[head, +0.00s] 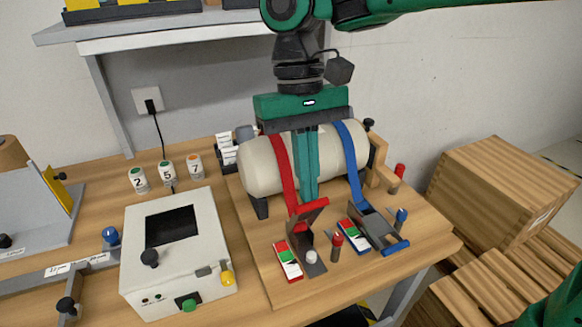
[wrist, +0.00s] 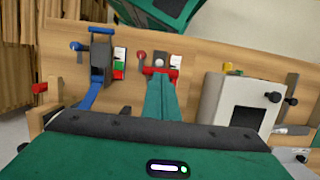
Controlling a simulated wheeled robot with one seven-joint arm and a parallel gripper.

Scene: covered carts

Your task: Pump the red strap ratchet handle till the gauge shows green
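The red strap (head: 284,175) runs over a cream cylinder (head: 260,165) down to the red ratchet, whose handle (head: 314,209) is raised at an angle. It also shows in the wrist view (wrist: 147,71). A red-edged gauge card (head: 288,260) with white and green areas lies left of the ratchet; its reading is too small to tell. My gripper (head: 308,196) points down in front of the cylinder. Its green fingers look closed together, with the tips at or just behind the red handle; I cannot tell if they touch it. The fingers (wrist: 161,84) partly cover the handle in the wrist view.
A blue strap (head: 350,160) and blue ratchet (head: 372,228) stand close on the right. A red-topped peg (head: 337,242) stands between the ratchets. A white box with a dark screen (head: 172,226) stands left. Wooden crates (head: 500,190) are beyond the table's right edge.

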